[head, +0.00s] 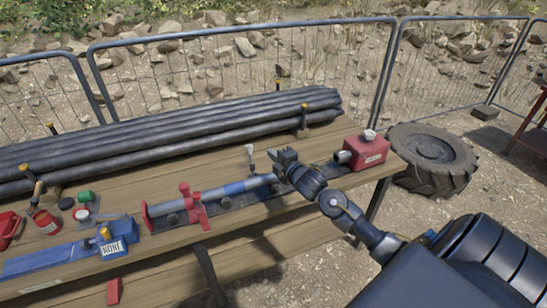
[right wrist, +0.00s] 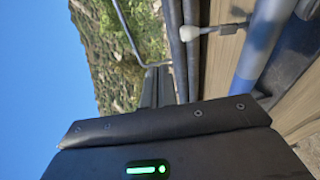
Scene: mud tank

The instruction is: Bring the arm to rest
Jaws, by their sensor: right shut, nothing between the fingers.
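My right arm comes in from the lower right in the head view. Its dark gripper (head: 286,158) is shut and empty, above the wooden bench near the right end of a blue and grey pipe (head: 235,188). I cannot tell whether it touches the pipe. In the right wrist view a dark housing with a green light fills the bottom, and the blue pipe (right wrist: 262,45) runs at the right. My left gripper is not in view.
The bench (head: 345,195) holds long dark pipes (head: 170,135), a red clamp stand (head: 190,205), a red box (head: 367,152), a blue tray (head: 50,258) and small tools. A tyre (head: 432,160) lies right of the bench. A metal fence (head: 240,65) stands behind.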

